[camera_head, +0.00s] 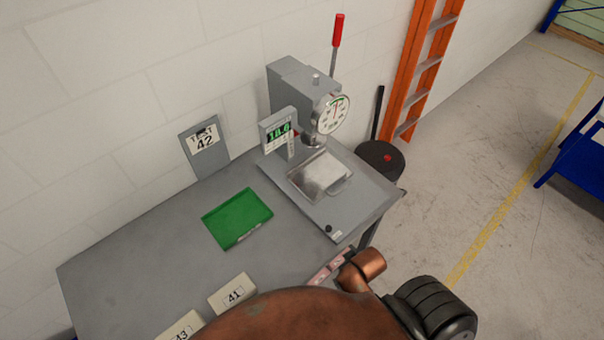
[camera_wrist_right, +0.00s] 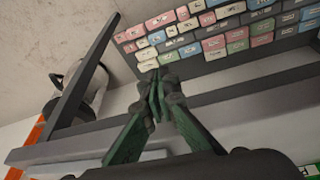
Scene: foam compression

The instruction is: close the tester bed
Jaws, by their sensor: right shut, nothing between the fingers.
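The grey tester (camera_head: 300,88) stands at the table's back right, with a round dial (camera_head: 333,114), a green-lit display (camera_head: 278,133) and a red-handled lever (camera_head: 337,32). Its bed (camera_head: 320,173) is a pale metal plate with a bar handle (camera_head: 343,186) on its front side. The plate lies on the tester's base, in front of and below the dial. How far out it is slid I cannot tell. My right gripper (camera_wrist_right: 158,98) is shut and empty in the right wrist view, away from the bed. In the head view it is hidden. My left gripper is not in view.
A green tray (camera_head: 237,218) lies on the table, with blocks marked 41 (camera_head: 233,294) and 43 at the front edge. In the right wrist view, a rack of coloured labelled blocks (camera_wrist_right: 210,35) is beyond the fingers, near a dark bar (camera_wrist_right: 75,85). An orange ladder (camera_head: 415,75) stands right.

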